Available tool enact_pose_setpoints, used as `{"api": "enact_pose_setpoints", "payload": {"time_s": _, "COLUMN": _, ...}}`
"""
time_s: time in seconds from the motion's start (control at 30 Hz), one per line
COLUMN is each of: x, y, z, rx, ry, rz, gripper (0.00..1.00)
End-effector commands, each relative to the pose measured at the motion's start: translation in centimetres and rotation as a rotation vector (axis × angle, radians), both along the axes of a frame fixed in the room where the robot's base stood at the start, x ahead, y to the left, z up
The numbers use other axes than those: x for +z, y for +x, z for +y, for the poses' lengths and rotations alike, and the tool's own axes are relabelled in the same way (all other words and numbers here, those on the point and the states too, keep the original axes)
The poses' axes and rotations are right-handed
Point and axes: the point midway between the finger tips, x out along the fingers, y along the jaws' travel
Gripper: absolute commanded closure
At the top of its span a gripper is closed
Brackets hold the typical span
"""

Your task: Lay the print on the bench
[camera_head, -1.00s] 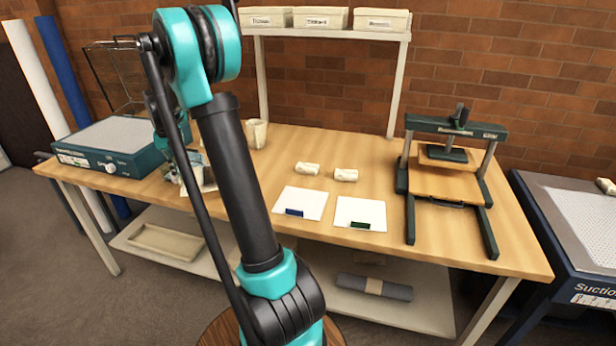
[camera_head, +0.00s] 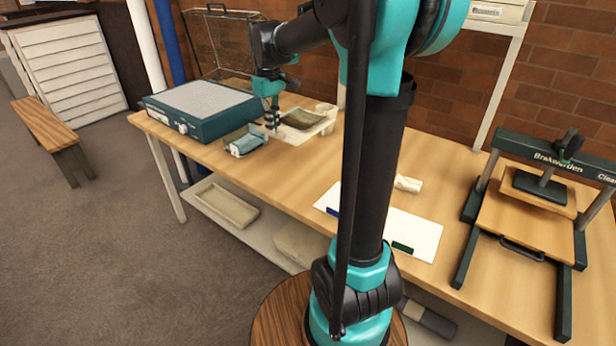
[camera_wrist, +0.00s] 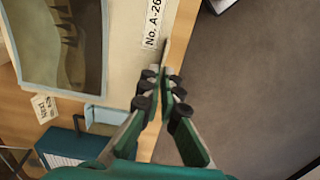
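The print (camera_head: 318,127) is a cream mount with a dark picture. In the head view it is over the back left of the bench (camera_head: 290,170), beside my gripper (camera_head: 272,120). In the wrist view the print (camera_wrist: 122,50) fills the upper left, its label reading "No. A-26". There my gripper (camera_wrist: 162,82) has its fingertips close together on the mount's edge, shut on it. Whether the print's far side touches the bench cannot be told.
A teal-grey box unit (camera_head: 200,105) stands left of my gripper. White sheets (camera_head: 415,232) and a press (camera_head: 535,205) stand to the right. Bare bench lies between.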

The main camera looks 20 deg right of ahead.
Motion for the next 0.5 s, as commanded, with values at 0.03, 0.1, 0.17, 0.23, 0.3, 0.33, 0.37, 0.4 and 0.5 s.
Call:
{"api": "enact_pose_setpoints", "payload": {"time_s": 0.03, "x": -1.3, "y": 0.0, "z": 0.0, "rx": -0.001, "ry": 0.000, "rz": 0.000, "gripper": 1.00}}
{"api": "enact_pose_setpoints", "payload": {"time_s": 0.1, "x": -3.0, "y": 0.1, "z": 0.0, "rx": -0.002, "ry": 0.000, "rz": 0.000, "gripper": 1.00}}
{"api": "enact_pose_setpoints", "payload": {"time_s": 0.17, "x": -4.5, "y": 0.1, "z": 0.0, "rx": -0.002, "ry": 0.000, "rz": 0.000, "gripper": 1.00}}
{"api": "enact_pose_setpoints", "payload": {"time_s": 0.23, "x": -6.2, "y": 0.1, "z": 0.0, "rx": -0.002, "ry": 0.000, "rz": 0.000, "gripper": 1.00}}
{"api": "enact_pose_setpoints", "payload": {"time_s": 0.3, "x": -8.0, "y": 0.1, "z": 0.0, "rx": -0.003, "ry": 0.000, "rz": 0.000, "gripper": 1.00}}
{"api": "enact_pose_setpoints", "payload": {"time_s": 0.33, "x": -8.7, "y": 0.1, "z": 0.0, "rx": -0.003, "ry": 0.000, "rz": 0.000, "gripper": 1.00}}
{"api": "enact_pose_setpoints", "payload": {"time_s": 0.37, "x": -9.4, "y": 0.1, "z": 0.0, "rx": -0.003, "ry": 0.000, "rz": 0.000, "gripper": 1.00}}
{"api": "enact_pose_setpoints", "payload": {"time_s": 0.4, "x": -10.3, "y": 0.1, "z": 0.0, "rx": -0.003, "ry": 0.000, "rz": 0.000, "gripper": 1.00}}
{"api": "enact_pose_setpoints", "payload": {"time_s": 0.5, "x": -12.2, "y": 0.1, "z": 0.0, "rx": -0.003, "ry": 0.000, "rz": 0.000, "gripper": 1.00}}
